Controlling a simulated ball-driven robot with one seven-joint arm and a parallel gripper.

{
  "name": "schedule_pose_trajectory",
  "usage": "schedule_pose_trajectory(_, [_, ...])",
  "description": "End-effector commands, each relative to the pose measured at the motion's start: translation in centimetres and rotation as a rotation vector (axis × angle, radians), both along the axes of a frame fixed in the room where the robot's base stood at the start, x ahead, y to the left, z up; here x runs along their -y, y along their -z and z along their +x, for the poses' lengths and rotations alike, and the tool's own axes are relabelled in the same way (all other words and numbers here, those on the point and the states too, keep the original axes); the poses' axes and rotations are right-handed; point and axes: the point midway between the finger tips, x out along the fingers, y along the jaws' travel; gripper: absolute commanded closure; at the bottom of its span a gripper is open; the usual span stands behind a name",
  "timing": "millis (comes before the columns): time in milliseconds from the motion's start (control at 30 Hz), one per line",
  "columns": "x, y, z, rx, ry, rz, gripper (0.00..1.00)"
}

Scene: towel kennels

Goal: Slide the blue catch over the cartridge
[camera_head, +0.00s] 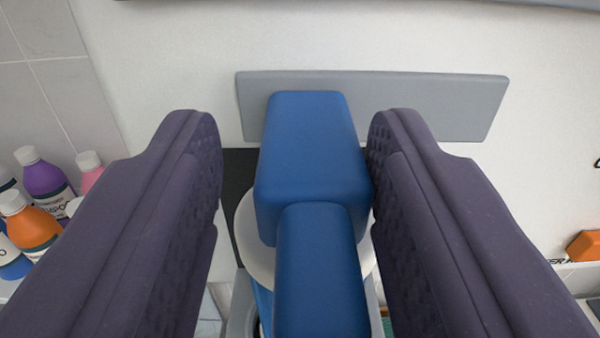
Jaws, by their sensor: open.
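The blue catch (310,150) is a rounded block in the middle of the view, with a narrower blue arm (320,275) running down toward the bottom edge. My gripper (295,150) is open, with one dark purple finger on each side of the catch. The right finger is very close to the catch or touching it; I cannot tell which. A clear gap shows between the left finger and the catch. A white round part (250,240), possibly the cartridge, shows partly behind and below the catch. Most of it is hidden.
A grey plate (430,105) is on the white wall behind the catch. Several bottles, including an orange one (30,225) and a purple one (45,182), stand at the left. An orange object (585,245) sits at the right edge. Grey tiles (60,90) cover the upper left wall.

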Motion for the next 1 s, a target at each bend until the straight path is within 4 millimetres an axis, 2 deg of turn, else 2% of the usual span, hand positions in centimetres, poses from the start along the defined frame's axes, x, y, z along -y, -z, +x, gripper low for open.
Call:
schedule_pose_trajectory(367, [0.0, 0.1, -0.5, -0.001, 0.000, 0.000, 0.55])
schedule_pose_trajectory(733, [-0.1, 0.1, -6.8, 0.002, -0.001, -0.002, 0.55])
schedule_pose_trajectory(833, [-0.1, 0.1, -7.6, 0.000, -0.001, 0.000, 0.55])
schedule_pose_trajectory(1000, [0.0, 0.1, -7.9, -0.001, -0.001, 0.000, 0.55])
